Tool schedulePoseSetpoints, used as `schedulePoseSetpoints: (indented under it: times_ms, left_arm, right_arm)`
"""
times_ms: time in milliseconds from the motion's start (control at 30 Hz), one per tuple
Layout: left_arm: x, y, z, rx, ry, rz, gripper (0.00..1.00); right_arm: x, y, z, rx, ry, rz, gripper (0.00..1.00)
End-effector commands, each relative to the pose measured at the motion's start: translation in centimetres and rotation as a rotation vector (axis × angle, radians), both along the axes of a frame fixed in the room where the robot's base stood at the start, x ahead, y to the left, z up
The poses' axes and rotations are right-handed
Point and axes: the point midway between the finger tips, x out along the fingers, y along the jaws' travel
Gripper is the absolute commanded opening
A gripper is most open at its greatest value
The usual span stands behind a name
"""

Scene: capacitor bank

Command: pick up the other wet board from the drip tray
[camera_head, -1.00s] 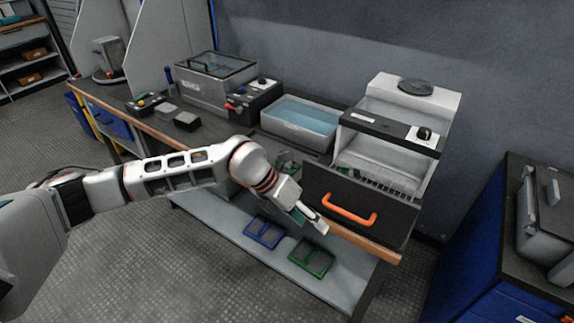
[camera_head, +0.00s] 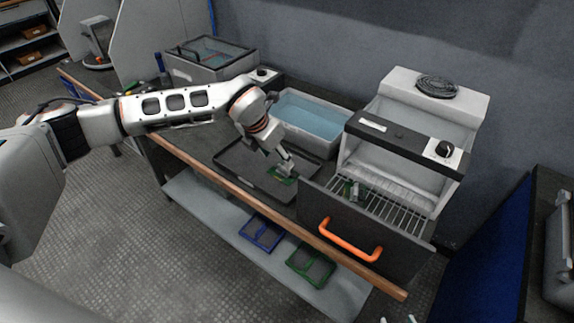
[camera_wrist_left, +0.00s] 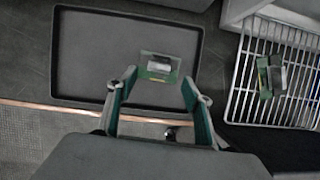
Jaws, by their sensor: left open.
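The drip tray (camera_head: 232,158) is a shallow black tray on the bench; it also shows in the left wrist view (camera_wrist_left: 95,50). A green board (camera_wrist_left: 157,67) with a pale block on it lies at the tray's right side; in the head view it (camera_head: 282,177) is partly hidden by my gripper. My left gripper (camera_wrist_left: 158,79) is open over the tray, its fingertips either side of the board's near edge. Whether they touch it, I cannot tell. Another green board (camera_wrist_left: 270,76) rests on the wire rack (camera_head: 395,205); it also shows in the head view (camera_head: 352,188).
The rack's pulled-out drawer front (camera_head: 330,225) with an orange handle (camera_head: 350,240) stands just right of the tray. A water bath (camera_head: 310,122) sits behind. Blue (camera_head: 262,232) and green (camera_head: 310,262) frames lie on the lower shelf.

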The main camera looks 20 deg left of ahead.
Motion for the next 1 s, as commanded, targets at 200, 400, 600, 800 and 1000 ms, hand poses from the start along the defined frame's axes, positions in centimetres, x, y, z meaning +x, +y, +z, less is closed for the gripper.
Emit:
schedulePoseSetpoints:
  times_ms: [200, 400, 600, 800, 1000]
  left_arm:
    - [0.8, -0.4, -2.2, 0.0, 0.002, 0.0, 0.51]
    - [1.8, -0.6, -4.8, -0.001, 0.003, -0.001, 0.51]
    - [2.6, -0.9, -6.6, 0.0, 0.002, -0.001, 0.51]
    - [2.7, -0.9, -6.6, -0.001, 0.0, -0.001, 0.51]
    - [2.7, -0.9, -6.6, -0.001, 0.0, -0.001, 0.14]
  right_arm:
    - [-1.1, 0.0, -1.0, -0.003, 0.022, 0.001, 0.4]
    - [-0.9, 0.0, -1.2, -0.007, 0.019, 0.003, 0.4]
    - [-0.5, -0.1, -1.1, -0.009, 0.012, 0.003, 0.4]
    - [-0.4, -0.2, -0.9, -0.011, 0.008, 0.002, 0.4]
    - [-0.3, -0.2, -0.9, -0.011, 0.007, 0.002, 0.4]
